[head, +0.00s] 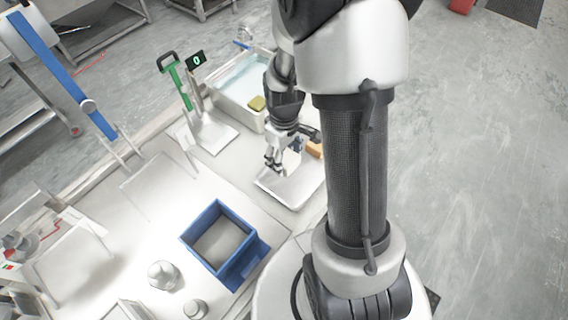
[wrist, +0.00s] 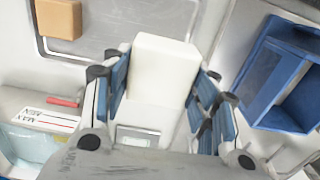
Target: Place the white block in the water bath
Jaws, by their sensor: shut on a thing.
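My gripper (wrist: 160,88) is shut on the white block (wrist: 165,62), with blue-padded fingers on both sides of it in the wrist view. In the head view my gripper (head: 283,158) is above a pale metal tray (head: 292,187), and the block is hard to make out there. The water bath (head: 226,95) is a pale tub with bluish water, behind my gripper in the head view. A corner of it with a MAX label shows at lower left in the wrist view (wrist: 30,148). My arm hides part of the bath.
An orange-brown block (wrist: 59,18) lies on the tray. A yellow-green block (head: 257,103) is at the bath's near side. A green-handled stand (head: 178,82) and a small display (head: 196,60) are left of the bath. A blue open bin (head: 196,259) stands nearer.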

